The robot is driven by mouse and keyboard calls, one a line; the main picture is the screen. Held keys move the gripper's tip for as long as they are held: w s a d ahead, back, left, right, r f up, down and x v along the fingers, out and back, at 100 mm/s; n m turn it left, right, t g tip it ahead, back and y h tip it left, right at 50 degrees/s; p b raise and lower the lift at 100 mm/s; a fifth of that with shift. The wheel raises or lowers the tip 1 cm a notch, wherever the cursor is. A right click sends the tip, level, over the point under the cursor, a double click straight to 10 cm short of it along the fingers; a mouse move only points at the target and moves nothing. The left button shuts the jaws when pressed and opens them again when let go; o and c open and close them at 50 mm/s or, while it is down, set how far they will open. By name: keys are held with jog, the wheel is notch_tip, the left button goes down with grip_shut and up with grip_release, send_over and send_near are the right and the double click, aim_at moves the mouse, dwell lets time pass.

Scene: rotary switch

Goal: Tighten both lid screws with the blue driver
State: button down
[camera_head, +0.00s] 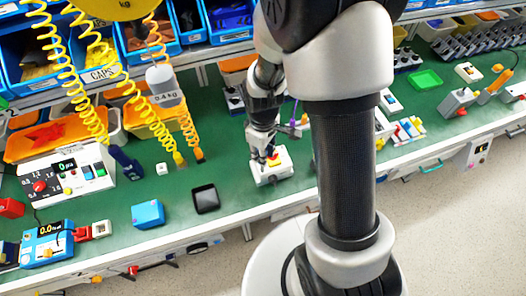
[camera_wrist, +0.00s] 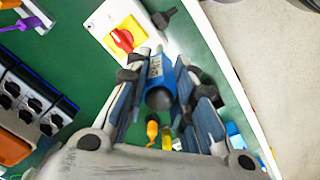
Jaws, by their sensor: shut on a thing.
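The rotary switch is a white box (camera_wrist: 99,24) with a yellow plate (camera_wrist: 132,26) and a red knob (camera_wrist: 122,40). In the head view the box (camera_head: 275,178) sits on the green bench under my gripper (camera_head: 265,153). In the wrist view my gripper (camera_wrist: 160,92) is shut on the blue driver (camera_wrist: 156,67), its dark rounded end towards the camera. The driver's far end points at the box's near right corner. I cannot tell whether its tip touches the lid. The lid screws are too small or hidden to make out.
A black fitting (camera_wrist: 165,16) projects beside the box. A black tray (camera_head: 205,198) and a blue block (camera_head: 148,214) lie to the left. Tools hang on yellow coiled cords (camera_head: 146,98). A green tray (camera_head: 425,79) lies to the right. Blue bins (camera_head: 92,55) line the back.

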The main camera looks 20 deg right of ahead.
jog(key=m, duration=0.4)
jog(key=shift+m, duration=0.4)
jog(key=m, duration=0.3)
jog(key=m, duration=0.3)
jog(key=shift+r+p, duration=2.2)
jog(key=shift+r, duration=0.8)
